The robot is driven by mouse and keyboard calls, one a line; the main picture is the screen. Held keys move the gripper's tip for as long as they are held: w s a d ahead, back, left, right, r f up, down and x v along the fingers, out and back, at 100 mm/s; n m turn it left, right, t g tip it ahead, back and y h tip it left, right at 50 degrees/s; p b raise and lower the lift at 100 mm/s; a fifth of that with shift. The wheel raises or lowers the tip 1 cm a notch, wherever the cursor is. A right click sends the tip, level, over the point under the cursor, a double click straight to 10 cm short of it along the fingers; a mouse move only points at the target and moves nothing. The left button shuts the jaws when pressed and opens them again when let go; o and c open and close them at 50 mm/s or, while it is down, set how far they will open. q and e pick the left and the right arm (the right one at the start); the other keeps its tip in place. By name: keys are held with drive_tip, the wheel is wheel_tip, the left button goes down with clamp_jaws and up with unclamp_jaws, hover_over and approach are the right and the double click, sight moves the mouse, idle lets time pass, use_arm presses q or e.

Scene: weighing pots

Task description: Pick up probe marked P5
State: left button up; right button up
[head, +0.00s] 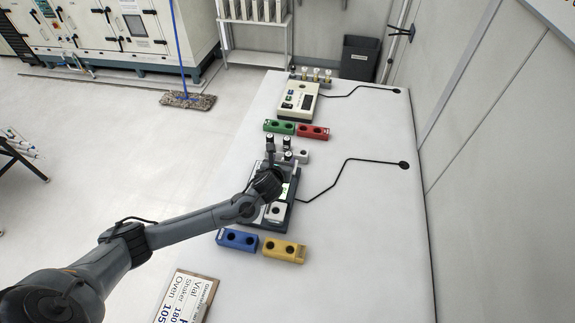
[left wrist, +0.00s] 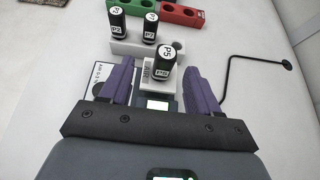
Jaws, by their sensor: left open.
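The probe marked P5 (left wrist: 164,65) has a black body and a white round label on top. It stands upright in the left wrist view, ahead of and between the purple fingers of my left gripper (left wrist: 156,72). The fingers are open, with a gap on both sides of the probe. In the head view my left gripper (head: 271,180) is over the dark device, close to the probe (head: 288,155). Two other black-capped probes (left wrist: 116,22) (left wrist: 150,28) stand just behind, at the white rack (left wrist: 128,47). My right gripper is not in view.
Green (head: 279,127) and red (head: 313,132) two-hole blocks lie behind the rack. Blue (head: 237,240) and yellow (head: 284,250) blocks lie in front of the dark device (head: 289,214). A beige instrument (head: 298,100) stands farther back. The table's right side (head: 370,240) is mostly clear, apart from cables.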

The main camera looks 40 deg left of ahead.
sight(289, 154)
use_arm(q)
drive_tip(key=x, duration=0.3)
drive_tip(key=shift+w+f, duration=0.1)
drive_tip(key=shift+w, duration=0.05)
drive_tip(key=shift+d+f+b+x, duration=0.1)
drive_tip(key=shift+d+b+x, duration=0.1)
drive_tip(key=shift+x, duration=0.6)
drive_tip(key=shift+d+f+b+x, duration=0.1)
drive_tip(key=shift+b+x, duration=0.05)
drive_tip(key=shift+x, duration=0.65)
drive_tip(key=shift+d+f+b+x, duration=0.1)
drive_tip(key=shift+d+b+x, duration=0.1)
drive_tip(key=shift+x, duration=0.55)
drive_tip(key=shift+w+a+f, duration=0.25)
drive_tip(key=shift+w+a, duration=0.05)
drive_tip(key=shift+w, duration=0.2)
clamp_jaws()
drive_tip(key=shift+r, duration=0.1)
